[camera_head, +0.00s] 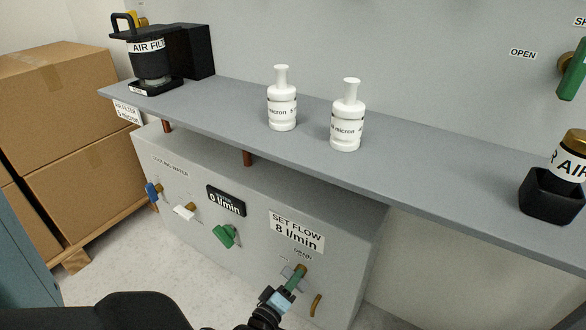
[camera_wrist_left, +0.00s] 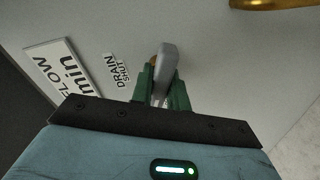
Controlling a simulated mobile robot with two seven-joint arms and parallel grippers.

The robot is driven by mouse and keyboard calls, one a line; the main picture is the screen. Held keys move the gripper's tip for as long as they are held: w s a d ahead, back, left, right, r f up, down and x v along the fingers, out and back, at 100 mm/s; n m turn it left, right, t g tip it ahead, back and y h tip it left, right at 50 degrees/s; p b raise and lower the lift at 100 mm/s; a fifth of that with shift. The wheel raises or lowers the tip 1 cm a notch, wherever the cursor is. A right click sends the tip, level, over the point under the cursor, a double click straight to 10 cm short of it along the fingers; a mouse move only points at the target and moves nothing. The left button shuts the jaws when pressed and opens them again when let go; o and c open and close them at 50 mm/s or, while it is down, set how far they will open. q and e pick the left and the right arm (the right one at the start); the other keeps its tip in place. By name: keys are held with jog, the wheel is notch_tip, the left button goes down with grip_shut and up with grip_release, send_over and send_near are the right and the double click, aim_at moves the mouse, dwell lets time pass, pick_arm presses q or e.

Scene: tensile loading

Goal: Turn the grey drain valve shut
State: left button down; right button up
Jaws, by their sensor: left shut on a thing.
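The grey drain valve handle (camera_wrist_left: 165,62) stands out from the panel in the left wrist view, beside a label reading DRAIN and SHUT (camera_wrist_left: 117,70). My left gripper (camera_wrist_left: 162,88) has its green fingers shut on this handle, one finger on each side. In the head view my left gripper (camera_head: 296,281) reaches the drain valve low on the grey cabinet, below the DRAIN label (camera_head: 303,254). The fingers hide most of the handle there, so its exact angle is hard to tell. My right gripper is not in view.
The cabinet front also carries a blue valve (camera_head: 152,191), a white valve (camera_head: 184,211), a green valve (camera_head: 226,236) and a flow display (camera_head: 226,201) reading 0 l/min. A brass spout (camera_head: 316,305) sits right of the drain. The shelf (camera_head: 430,185) overhangs above.

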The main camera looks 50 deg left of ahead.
pick_arm(q)
jog(key=m, duration=0.2)
jog(key=shift+m+p, duration=0.35)
jog(key=shift+m, duration=0.05)
jog(key=m, duration=0.3)
jog(key=shift+d+m+p, duration=0.1)
jog(key=shift+m+p, duration=0.2)
jog(key=shift+p, duration=0.1)
jog(key=shift+m, duration=0.9)
jog(key=m, duration=0.3)
jog(key=shift+p, duration=0.3)
jog(key=shift+m, duration=0.9)
jog(key=c, duration=1.4)
grip_release()
jog(key=shift+o, duration=0.2)
